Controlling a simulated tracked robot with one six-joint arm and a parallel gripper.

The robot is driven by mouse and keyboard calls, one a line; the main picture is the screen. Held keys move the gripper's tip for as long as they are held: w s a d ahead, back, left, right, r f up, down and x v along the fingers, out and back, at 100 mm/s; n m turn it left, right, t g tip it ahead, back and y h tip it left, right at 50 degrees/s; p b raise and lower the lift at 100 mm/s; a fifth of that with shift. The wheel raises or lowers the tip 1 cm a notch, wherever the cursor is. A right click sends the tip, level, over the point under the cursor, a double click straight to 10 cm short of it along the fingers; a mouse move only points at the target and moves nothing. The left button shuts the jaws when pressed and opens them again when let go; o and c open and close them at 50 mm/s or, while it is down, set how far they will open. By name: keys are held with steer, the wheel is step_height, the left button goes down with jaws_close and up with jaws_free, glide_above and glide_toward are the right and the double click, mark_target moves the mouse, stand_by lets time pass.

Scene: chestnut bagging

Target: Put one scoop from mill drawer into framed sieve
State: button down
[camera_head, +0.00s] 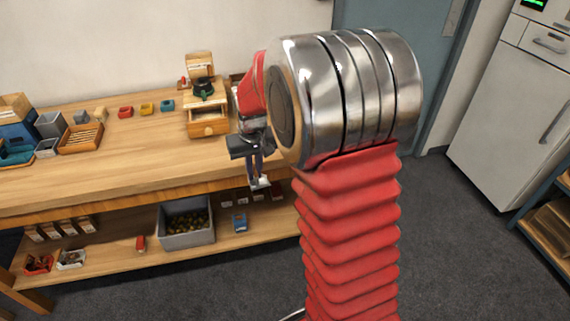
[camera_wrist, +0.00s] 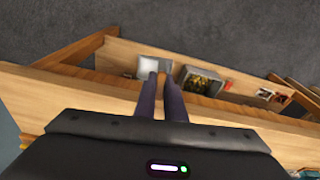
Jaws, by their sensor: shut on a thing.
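My gripper (camera_head: 256,175) hangs in front of the bench's front edge, fingers pointing down. It is shut on a small pale scoop (camera_head: 261,184). In the wrist view the scoop (camera_wrist: 149,66) shows at the fingertips (camera_wrist: 161,80); its contents cannot be made out. The wooden mill (camera_head: 205,108) with a dark top stands on the bench, left of and beyond my gripper. Its drawer (camera_head: 208,128) has a round knob on the front; how far it is open is unclear. A wooden-framed tray (camera_head: 80,138) lies at the bench's left; I cannot tell whether it is the framed sieve.
The bench's front middle is clear.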

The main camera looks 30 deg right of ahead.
steer(key=w+a+f+n, duration=0.2)
steer(key=a, duration=0.8)
steer(key=shift+a+f, duration=0.2)
steer(key=shift+a, duration=0.05)
